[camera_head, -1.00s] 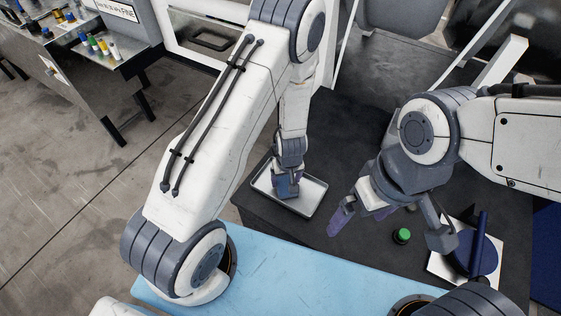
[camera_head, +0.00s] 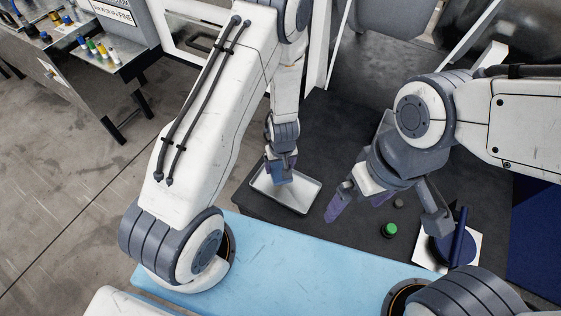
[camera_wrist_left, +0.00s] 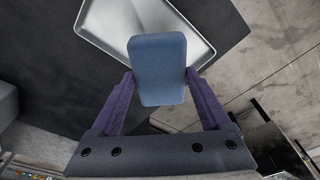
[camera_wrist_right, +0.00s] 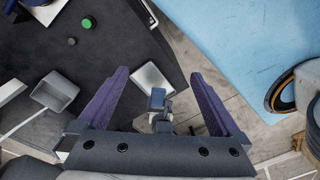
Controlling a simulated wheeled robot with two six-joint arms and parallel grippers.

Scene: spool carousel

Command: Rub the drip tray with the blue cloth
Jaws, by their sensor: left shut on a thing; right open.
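The drip tray (camera_head: 300,197) is a shallow light-grey metal tray on the dark surface, and it also shows in the left wrist view (camera_wrist_left: 100,25). My left gripper (camera_head: 281,168) is shut on the blue cloth (camera_wrist_left: 158,68), a folded pad between its purple fingers. The cloth is over the far part of the tray in the head view; whether it touches the tray floor I cannot tell. The cloth hides part of the tray in the left wrist view. My right gripper (camera_wrist_right: 158,80) is open and empty, right of the tray, above the dark surface.
A green button-like piece (camera_head: 389,230) and a small dark knob (camera_head: 398,203) are right of the tray. A white plate (camera_head: 430,257) with a dark blue round item stands further right. A light-blue bench top (camera_head: 260,255) runs along the front.

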